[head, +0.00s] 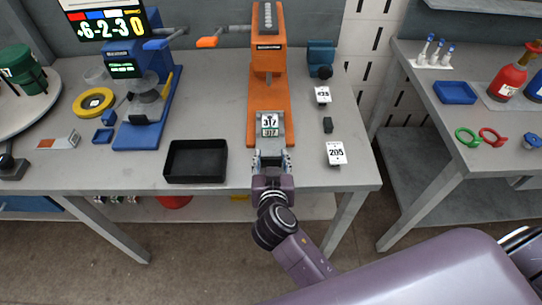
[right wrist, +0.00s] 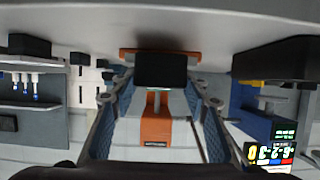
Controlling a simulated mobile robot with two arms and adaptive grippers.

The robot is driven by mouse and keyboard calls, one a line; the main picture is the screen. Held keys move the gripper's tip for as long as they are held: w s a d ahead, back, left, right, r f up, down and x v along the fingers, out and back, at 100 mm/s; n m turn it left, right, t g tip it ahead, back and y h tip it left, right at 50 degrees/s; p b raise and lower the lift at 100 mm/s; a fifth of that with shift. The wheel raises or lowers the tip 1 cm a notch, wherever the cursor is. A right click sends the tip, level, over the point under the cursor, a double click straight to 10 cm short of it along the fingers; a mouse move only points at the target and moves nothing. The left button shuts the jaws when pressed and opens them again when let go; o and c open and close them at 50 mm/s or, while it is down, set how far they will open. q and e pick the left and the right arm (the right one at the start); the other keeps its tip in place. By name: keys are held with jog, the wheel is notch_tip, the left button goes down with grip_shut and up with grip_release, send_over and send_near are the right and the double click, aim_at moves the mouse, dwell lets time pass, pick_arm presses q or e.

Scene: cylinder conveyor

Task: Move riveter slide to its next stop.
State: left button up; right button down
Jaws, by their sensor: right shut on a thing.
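The orange riveter (head: 267,65) stands upright at the back of the grey table, with its orange base running toward the front edge. The grey riveter slide (head: 262,136) is on the front part of that base and carries tags reading 317. My right gripper (head: 271,157) is at the slide's front end, shut on it. In the right wrist view, a black block (right wrist: 160,69) lies between my right fingers, with the orange riveter (right wrist: 157,128) beyond. The exact contact is hidden in the head view. My left gripper is not in view.
A black tray (head: 196,161) lies left of my right gripper. Number cards (head: 336,153) and a small black block (head: 328,125) lie to its right. A blue press (head: 147,100) stands farther left. The table's front edge is just below my gripper.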

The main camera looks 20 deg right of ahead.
jog(key=c, duration=1.4)
grip_release()
jog(key=shift+s+f, duration=0.15)
jog(key=shift+f, duration=0.05)
jog(key=o, duration=0.3)
jog(key=shift+s+a+r, duration=0.1)
jog(key=shift+s+r, duration=0.05)
jog(key=v, duration=1.2)
